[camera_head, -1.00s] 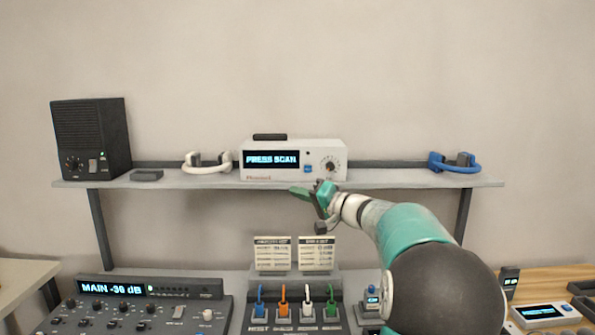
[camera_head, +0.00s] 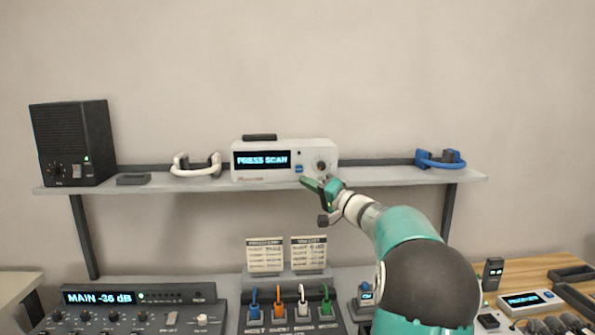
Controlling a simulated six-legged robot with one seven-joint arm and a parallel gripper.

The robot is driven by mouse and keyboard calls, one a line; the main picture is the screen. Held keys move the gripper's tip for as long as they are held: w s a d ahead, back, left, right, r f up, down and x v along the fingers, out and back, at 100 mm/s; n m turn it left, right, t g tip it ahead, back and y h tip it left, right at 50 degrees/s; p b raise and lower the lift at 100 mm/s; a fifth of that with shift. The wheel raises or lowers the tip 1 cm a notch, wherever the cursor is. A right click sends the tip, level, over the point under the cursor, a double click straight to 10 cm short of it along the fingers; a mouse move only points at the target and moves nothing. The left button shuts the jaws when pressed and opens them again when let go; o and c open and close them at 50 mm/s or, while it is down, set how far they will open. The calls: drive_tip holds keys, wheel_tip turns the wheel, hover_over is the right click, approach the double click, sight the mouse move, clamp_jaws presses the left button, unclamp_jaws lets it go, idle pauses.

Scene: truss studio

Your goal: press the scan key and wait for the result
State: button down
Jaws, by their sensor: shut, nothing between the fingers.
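A white box-shaped receiver (camera_head: 309,149) stands on the wall shelf. Its display (camera_head: 262,160) reads "PRESS SCAN". A small blue key (camera_head: 299,169) sits on its front, right of the display, with a dark knob (camera_head: 321,166) further right. My gripper (camera_head: 312,184) is shut and empty, just in front of the shelf edge, slightly below and right of the blue key. The key is still visible above the fingers. I cannot tell the exact gap between fingertips and key; no touch shows. The key's label is too small to read.
The shelf (camera_head: 105,187) also holds a black speaker (camera_head: 72,143), white headphones (camera_head: 195,166) and blue headphones (camera_head: 440,159). Below are a mixer (camera_head: 130,315) reading "MAIN -36 dB", two printed cards (camera_head: 287,255) and several coloured plugs (camera_head: 277,294). The wall above is clear.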

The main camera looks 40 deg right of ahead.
sight(299, 169)
drive_tip(key=shift+w+d, duration=0.8)
drive_tip(key=shift+w, duration=0.4)
drive_tip(key=shift+w+d, duration=0.85)
drive_tip(key=shift+w, duration=0.4)
drive_tip(key=shift+w+d, duration=0.8)
drive_tip(key=shift+w, duration=0.4)
drive_tip(key=shift+w+d, duration=0.25)
drive_tip(key=shift+w, duration=0.1)
drive_tip(key=shift+w+d, duration=0.2)
drive_tip(key=shift+w, duration=0.1)
drive_tip(key=shift+s+a, duration=0.1)
drive_tip(key=shift+s, duration=0.05)
drive_tip(key=shift+s+a, duration=0.35)
drive_tip(key=shift+s, duration=0.15)
idle(0.3)
